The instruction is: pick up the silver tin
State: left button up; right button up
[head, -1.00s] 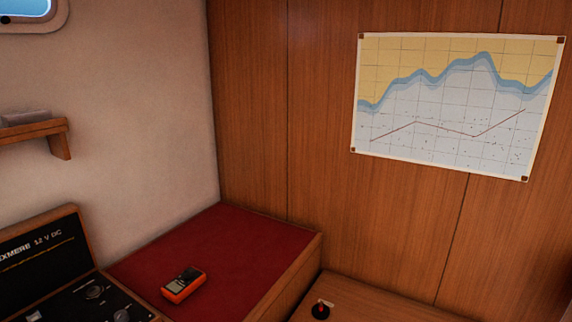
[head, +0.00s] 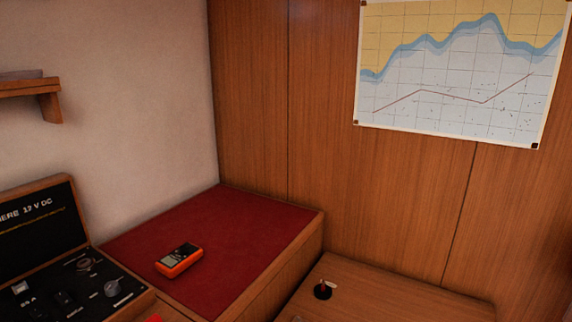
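I cannot make out a silver tin in the head view. Neither of my grippers is in view.
An orange handheld meter (head: 180,260) lies on a red-topped bench (head: 240,235). An open black panel case (head: 75,285) stands at lower left. A wooden surface (head: 385,295) at lower right holds a small black-and-red knob (head: 323,290). A chart (head: 455,75) hangs on the wood wall.

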aim_at(38, 73)
jog(key=u, duration=1.3)
